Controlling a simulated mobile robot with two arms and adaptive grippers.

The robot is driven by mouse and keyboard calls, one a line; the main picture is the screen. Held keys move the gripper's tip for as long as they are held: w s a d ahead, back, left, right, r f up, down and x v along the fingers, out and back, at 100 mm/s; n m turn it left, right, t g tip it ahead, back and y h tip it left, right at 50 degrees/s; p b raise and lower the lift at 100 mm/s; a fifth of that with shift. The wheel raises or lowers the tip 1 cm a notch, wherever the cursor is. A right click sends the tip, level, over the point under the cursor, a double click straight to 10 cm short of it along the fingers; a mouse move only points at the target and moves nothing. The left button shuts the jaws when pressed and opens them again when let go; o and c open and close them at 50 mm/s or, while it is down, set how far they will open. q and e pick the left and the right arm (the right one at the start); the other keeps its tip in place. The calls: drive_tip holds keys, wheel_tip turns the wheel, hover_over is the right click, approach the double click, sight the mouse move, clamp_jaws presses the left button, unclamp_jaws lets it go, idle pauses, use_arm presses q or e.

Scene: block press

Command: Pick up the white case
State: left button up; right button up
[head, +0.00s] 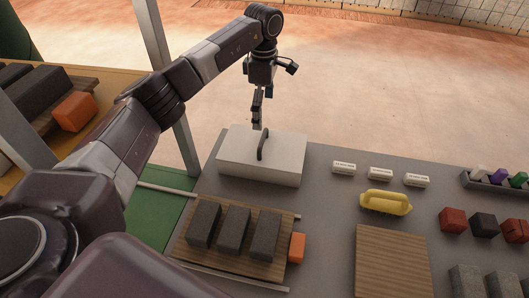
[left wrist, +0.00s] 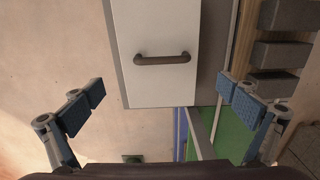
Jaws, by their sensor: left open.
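The white case (head: 235,152) is a flat white box with a dark bar handle (head: 263,145) on top. It sits at the far left corner of the grey table. My left gripper (head: 257,110) is above the far side of the case, fingers pointing down. In the left wrist view the open, empty fingers (left wrist: 163,90) are spread wide, with the near end of the white case (left wrist: 160,88) between them in the picture. The handle (left wrist: 162,59) lies farther up in that view, apart from the fingers. My right gripper does not show.
A wooden board (head: 185,249) with three dark blocks and an orange block (head: 297,248) lies in front of the case. Right of the case are several white labelled blocks (head: 381,173), a yellow handled tool (head: 386,202) and a second wooden board (head: 390,260).

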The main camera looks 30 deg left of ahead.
use_arm(q)
drive_tip(key=b, duration=0.4)
hover_over(263, 137)
drive_tip(key=f, duration=0.4)
drive_tip(key=shift+w+f, duration=0.25)
drive_tip(key=shift+w, duration=0.05)
drive_tip(key=shift+f, duration=0.4)
drive_tip(key=shift+f+b, duration=0.4)
drive_tip(key=shift+b, duration=0.05)
drive_tip(key=f+b, duration=0.1)
drive_tip(key=f, duration=0.1)
drive_tip(key=f+b, duration=0.4)
drive_tip(key=shift+s+f, duration=0.2)
drive_tip(key=shift+s, duration=0.15)
drive_tip(key=shift+r, duration=0.1)
drive_tip(key=shift+c, duration=0.4)
drive_tip(key=shift+c, duration=1.3)
drive_tip(key=c, duration=1.5)
